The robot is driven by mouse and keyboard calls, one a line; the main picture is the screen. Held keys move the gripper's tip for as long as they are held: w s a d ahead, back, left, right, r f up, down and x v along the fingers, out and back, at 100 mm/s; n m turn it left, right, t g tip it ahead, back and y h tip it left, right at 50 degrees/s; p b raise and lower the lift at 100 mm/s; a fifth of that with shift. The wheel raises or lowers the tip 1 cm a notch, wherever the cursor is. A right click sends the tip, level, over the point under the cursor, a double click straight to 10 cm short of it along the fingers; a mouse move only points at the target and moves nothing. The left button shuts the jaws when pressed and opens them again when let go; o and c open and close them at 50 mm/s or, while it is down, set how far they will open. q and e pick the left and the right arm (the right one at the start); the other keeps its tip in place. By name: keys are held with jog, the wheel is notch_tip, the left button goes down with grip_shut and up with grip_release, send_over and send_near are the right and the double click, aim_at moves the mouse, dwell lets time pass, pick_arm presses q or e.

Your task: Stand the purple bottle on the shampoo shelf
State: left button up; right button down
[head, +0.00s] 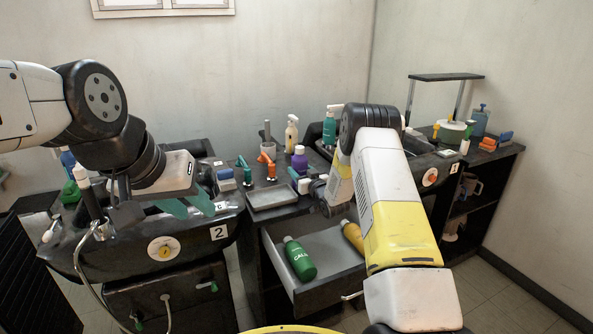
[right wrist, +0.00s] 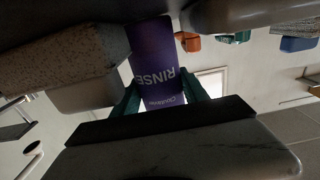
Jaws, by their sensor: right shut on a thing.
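The purple bottle (head: 299,160) is upright near the middle worktop in the head view. In the right wrist view, the purple bottle (right wrist: 155,65), with "RINSE" on its label, sits between the green fingers of my right gripper (right wrist: 160,98), which is shut on it. In the head view my right gripper (head: 297,175) is mostly hidden by its arm. My left gripper (head: 187,206) has its green fingers apart and empty over the left basin unit. I cannot tell for sure which surface is the shampoo shelf; a raised black shelf (head: 446,77) on metal posts stands at the right.
An open drawer (head: 325,262) below the worktop holds a green bottle (head: 300,259) and a yellow bottle (head: 353,236). A grey tray (head: 271,197) lies at the worktop's front.

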jog(key=c, duration=0.6)
grip_release()
jog(key=shift+f, duration=0.1)
